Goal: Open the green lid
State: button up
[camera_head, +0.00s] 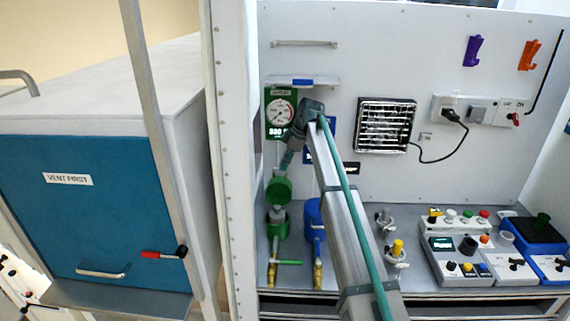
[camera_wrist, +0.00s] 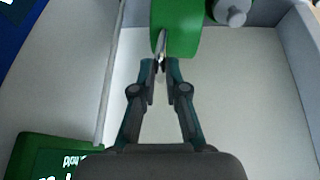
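The green lid (camera_head: 279,188) stands tilted up above the green pot (camera_head: 278,230), with its round face toward the head camera. In the wrist view the lid (camera_wrist: 182,28) is at the top, just beyond my fingertips. My gripper (camera_wrist: 160,72) has its two fingers drawn close together, with a thin silver handle piece (camera_wrist: 161,45) of the lid between or just past the tips. The contact itself is hard to see. In the head view my gripper (camera_head: 285,163) comes down to the lid from above. A grey fitting (camera_head: 277,213) shows between lid and pot.
A blue pot (camera_head: 315,218) stands close at the right of the green one. Brass valves, one with a green lever (camera_head: 287,262), are in front. A pressure gauge (camera_head: 281,112) is on the wall behind. Control boxes (camera_head: 460,248) fill the right bench.

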aim_at(284, 182)
jog(key=shift+s, duration=0.1)
grip_shut()
jog(key=shift+s+f+b, duration=0.1)
jog(key=shift+s+b, duration=0.25)
jog(key=shift+b, duration=0.2)
jog(key=shift+s+t+b, duration=0.7)
jog(key=shift+s+b, duration=0.1)
jog(key=shift+b, duration=0.1)
jog(key=shift+s+r+t+b, duration=0.35)
jog(key=shift+s+r+t, duration=0.05)
jog(key=shift+w+r, duration=0.1)
jog(key=shift+r, duration=0.05)
jog(key=o, duration=0.7)
grip_release()
